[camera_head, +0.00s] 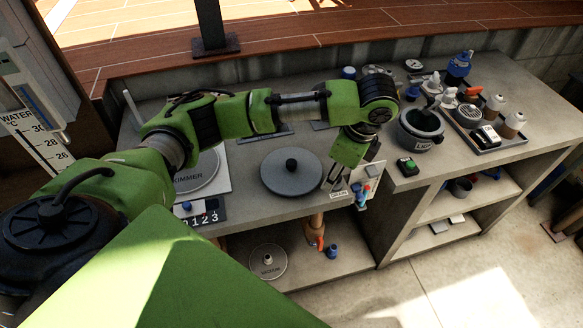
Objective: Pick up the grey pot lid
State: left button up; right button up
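The grey pot lid (276,181) is a dark grey round disc with a black knob in its middle. It lies flat on the concrete counter in the centre of the head view and nothing covers it. My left gripper (345,182) hangs down just right of the lid, near the counter's front edge, apart from the knob. Its fingers look spread, with nothing seen between them, though they are small against the clutter behind. My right gripper is out of view.
A dark labelled pot (419,131) and a tray (497,146) with bottles stand right. Small tools and a drain label (338,195) crowd the front edge by the gripper.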

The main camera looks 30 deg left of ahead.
pick_arm(q)
jog(key=g+y, duration=0.1)
jog(key=y, duration=0.1)
send_near(292, 162)
jog(key=a+f, duration=0.2)
jog(key=f, duration=0.1)
jog(key=shift+s+p, duration=0.3)
jog(key=shift+s, duration=0.1)
jog(key=x, duration=0.2)
jog(key=p+x, duration=0.1)
jog(key=x, duration=0.1)
jog(key=shift+w+d+f+p, duration=0.15)
jog(key=shift+w+d+p, duration=0.1)
jog(key=shift+p, duration=0.05)
jog(key=shift+a+f, duration=0.25)
jog(key=shift+f, duration=0.3)
grip_shut()
